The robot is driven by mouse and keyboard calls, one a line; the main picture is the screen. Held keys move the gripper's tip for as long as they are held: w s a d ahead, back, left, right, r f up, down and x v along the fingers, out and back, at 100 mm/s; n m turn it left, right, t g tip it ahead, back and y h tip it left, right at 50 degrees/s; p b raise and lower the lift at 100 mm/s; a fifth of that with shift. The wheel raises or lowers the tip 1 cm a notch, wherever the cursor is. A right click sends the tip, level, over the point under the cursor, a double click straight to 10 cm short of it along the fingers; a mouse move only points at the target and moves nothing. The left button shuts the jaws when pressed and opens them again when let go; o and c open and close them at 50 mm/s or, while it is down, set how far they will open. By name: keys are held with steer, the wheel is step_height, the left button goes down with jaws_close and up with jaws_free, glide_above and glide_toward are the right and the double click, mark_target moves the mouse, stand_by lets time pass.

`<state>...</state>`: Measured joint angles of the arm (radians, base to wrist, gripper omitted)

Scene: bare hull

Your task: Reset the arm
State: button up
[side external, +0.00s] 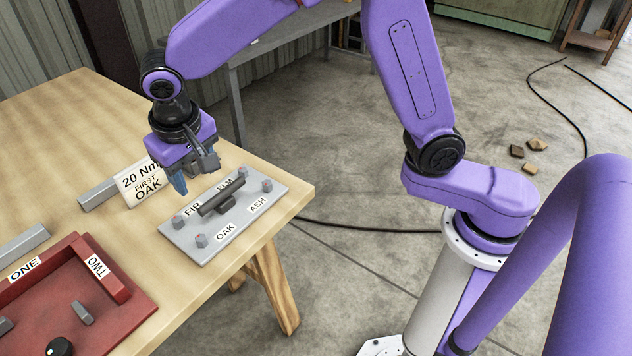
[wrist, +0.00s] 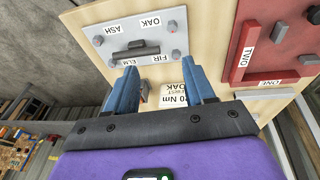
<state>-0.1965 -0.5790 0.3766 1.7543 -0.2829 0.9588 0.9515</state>
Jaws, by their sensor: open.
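My gripper (side external: 190,177) is above the wooden table, close to the far left side of a grey plate (side external: 190,242). In the wrist view its two blue fingers (wrist: 160,92) stand apart with nothing held between them. The plate carries a dark bar-shaped tool or handle (side external: 220,197), several small bolts, and labels FIR, ELM, OAK and ASH. The plate also shows in the wrist view (wrist: 175,25). A white card (side external: 143,183) reading "20 Nm FIRST OAK" stands beside the plate, partly covered by the gripper in the wrist view.
A red tray (side external: 140,312) labelled ONE and TWO sits at the table's near left, holding small grey and black parts. A grey bar (side external: 98,194) lies behind it. The wooden table (side external: 60,130) has clear room at the back left. Brown pieces (side external: 537,144) and cables lie on the floor.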

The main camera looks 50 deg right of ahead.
steer(key=s+d+n+g+y, duration=0.1)
steer(key=s+d+n, duration=0.5)
steer(key=s+d, duration=0.4)
steer(key=s+d+n+g, duration=0.1)
steer(key=s+d+n, duration=0.5)
steer(key=s+d, duration=0.5)
steer(key=s, duration=0.6)
steer(key=shift+s+r+n+y, duration=0.15)
steer(key=shift+s+n+y, duration=0.2)
steer(key=shift+n+y, duration=0.05)
steer(key=shift+d, duration=0.1)
